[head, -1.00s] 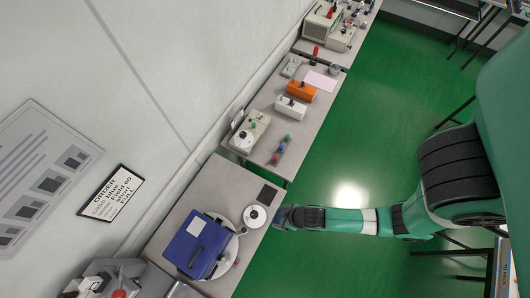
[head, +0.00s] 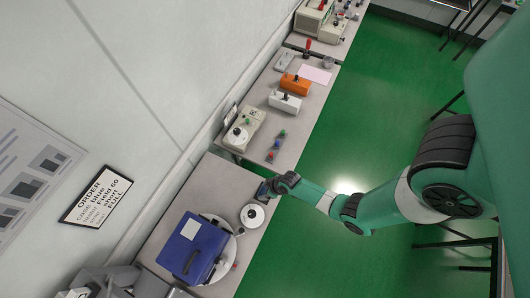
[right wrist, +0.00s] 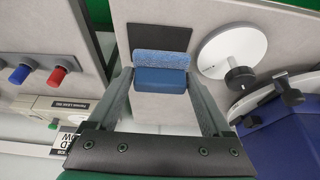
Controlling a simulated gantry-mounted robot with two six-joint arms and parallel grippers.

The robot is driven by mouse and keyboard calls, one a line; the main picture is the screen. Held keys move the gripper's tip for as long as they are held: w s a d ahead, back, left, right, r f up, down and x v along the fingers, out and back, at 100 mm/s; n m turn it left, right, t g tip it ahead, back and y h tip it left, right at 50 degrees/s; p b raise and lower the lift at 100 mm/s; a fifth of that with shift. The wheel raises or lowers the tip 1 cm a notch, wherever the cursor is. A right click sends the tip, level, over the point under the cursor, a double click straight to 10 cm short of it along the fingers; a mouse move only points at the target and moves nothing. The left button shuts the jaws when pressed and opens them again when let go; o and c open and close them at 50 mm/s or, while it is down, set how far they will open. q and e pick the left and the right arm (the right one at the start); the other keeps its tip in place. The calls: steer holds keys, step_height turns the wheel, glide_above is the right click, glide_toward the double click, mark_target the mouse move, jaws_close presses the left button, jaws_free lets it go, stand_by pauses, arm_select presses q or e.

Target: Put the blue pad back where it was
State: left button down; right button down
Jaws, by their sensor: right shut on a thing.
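The blue pad (right wrist: 160,78) is a small block with a lighter, speckled blue face. My right gripper (right wrist: 162,85) is shut on it, with one finger on each side in the right wrist view. In that view the pad shows just below a dark rectangular patch (right wrist: 158,37) on the grey bench top, partly overlapping its edge. I cannot tell whether the pad touches the bench. In the head view my right gripper (head: 264,191) is over the bench near its front edge and hides the dark patch. My left gripper is not in view.
A white disc with a dark knob (head: 252,215) lies close to the gripper. A blue case (head: 193,248) stands on a larger round plate. A second bench holds an orange box (head: 296,84), a white box (head: 285,101) and coloured knobs (head: 276,145). An order sign (head: 95,195) hangs on the wall.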

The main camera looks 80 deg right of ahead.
mark_target(265, 190)
steer(key=shift+w+d+f, duration=0.1)
steer(key=shift+w+f, duration=0.05)
steer(key=shift+f, duration=0.1)
steer(key=f+b, duration=0.1)
steer(key=f, duration=0.1)
steer(key=shift+w+d+f+b, duration=0.15)
steer(key=shift+d+f+b, duration=0.05)
steer(key=shift+f+b, duration=0.2)
steer(key=shift+f, duration=0.4)
steer(key=shift+r, duration=0.1)
steer(key=shift+f, duration=0.2)
jaws_free()
steer(key=shift+r, duration=0.1)
